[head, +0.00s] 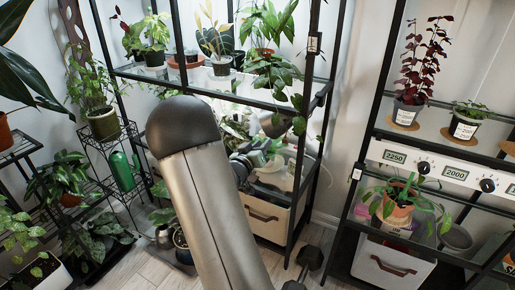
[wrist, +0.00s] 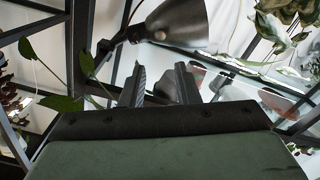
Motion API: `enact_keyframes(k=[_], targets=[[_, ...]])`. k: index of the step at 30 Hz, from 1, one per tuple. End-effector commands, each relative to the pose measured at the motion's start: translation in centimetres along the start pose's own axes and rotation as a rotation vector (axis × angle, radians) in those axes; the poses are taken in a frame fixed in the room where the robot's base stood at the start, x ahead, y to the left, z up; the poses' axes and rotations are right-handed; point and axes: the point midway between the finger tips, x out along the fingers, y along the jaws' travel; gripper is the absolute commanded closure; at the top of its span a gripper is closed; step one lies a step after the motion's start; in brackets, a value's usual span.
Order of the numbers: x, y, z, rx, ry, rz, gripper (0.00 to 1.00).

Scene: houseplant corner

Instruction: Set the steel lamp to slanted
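The steel lamp's grey shade (wrist: 175,20) is at the top middle of the wrist view, with a dark joint and arm at its left end. In the head view a grey shade (head: 272,125) shows on the middle rack, behind leaves. My gripper (wrist: 160,72) has its two dark fingers apart, just below the lamp in the picture. A greyish shape shows near the fingers; I cannot tell what it is or whether they touch it. In the head view my gripper (head: 262,152) is at the rack, partly hidden by my arm.
The black rack's post (head: 305,150) stands right of my gripper, with trailing leaves (head: 275,75) above. A beige drawer box (head: 265,218) is below. Another rack at right holds dials (head: 423,167) and pots. A plant stand (head: 110,160) is at left.

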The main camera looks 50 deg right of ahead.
Motion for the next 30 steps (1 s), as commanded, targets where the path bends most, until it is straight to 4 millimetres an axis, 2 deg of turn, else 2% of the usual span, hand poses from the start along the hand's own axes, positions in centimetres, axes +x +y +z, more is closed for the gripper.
enact_keyframes(k=[3, 7, 25, 28, 30], targets=[[-1.6, 0.0, -0.1, 0.000, 0.000, -0.002, 0.71], [-2.4, 0.0, -0.1, 0.001, 0.001, 0.000, 0.71], [-2.5, 0.0, 0.0, 0.001, 0.000, 0.000, 0.71], [-3.0, -0.5, -0.8, 0.018, -0.017, -0.040, 0.71], [-4.2, -1.6, -2.1, 0.050, -0.056, -0.129, 0.71]])
